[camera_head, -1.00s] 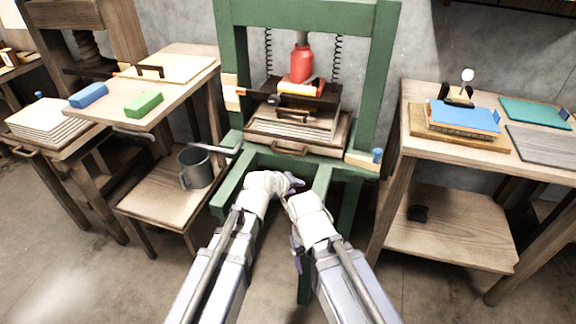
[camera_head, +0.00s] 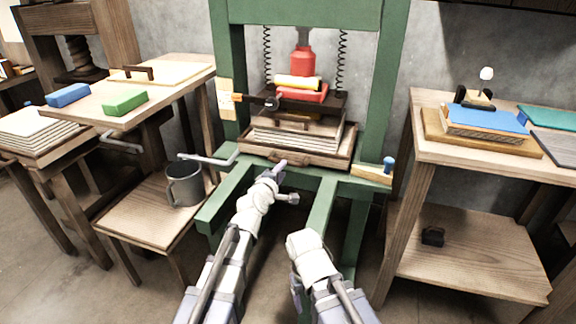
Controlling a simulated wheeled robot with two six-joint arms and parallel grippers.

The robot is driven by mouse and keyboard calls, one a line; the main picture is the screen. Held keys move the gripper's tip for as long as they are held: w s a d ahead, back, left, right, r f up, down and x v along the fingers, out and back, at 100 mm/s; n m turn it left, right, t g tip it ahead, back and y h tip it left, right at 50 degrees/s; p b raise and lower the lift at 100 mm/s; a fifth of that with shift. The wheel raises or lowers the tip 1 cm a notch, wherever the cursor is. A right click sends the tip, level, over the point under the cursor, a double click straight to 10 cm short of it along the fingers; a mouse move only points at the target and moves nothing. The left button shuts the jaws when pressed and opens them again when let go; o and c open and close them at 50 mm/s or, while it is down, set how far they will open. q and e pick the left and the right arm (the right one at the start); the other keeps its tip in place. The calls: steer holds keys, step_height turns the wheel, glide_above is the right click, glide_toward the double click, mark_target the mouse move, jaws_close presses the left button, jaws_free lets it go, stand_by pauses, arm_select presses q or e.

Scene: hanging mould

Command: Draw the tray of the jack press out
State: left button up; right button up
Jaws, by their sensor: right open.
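The green jack press (camera_head: 227,70) stands against the wall with a red jack (camera_head: 302,62) in it. Its wooden tray (camera_head: 335,163) sits on the press bed under a stack of boards and sheets (camera_head: 297,133).
A wooden stand with a grey mug (camera_head: 184,185) is close on the left, below a table with blue (camera_head: 68,95) and green blocks (camera_head: 125,102). A bench (camera_head: 433,150) with books stands at the right. A blue-topped peg (camera_head: 388,165) is at the bed's right corner.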

arm_select(q)
steer(key=b+x, duration=0.1)
steer(key=x, duration=0.6)
jaws_close()
stand_by(1.3)
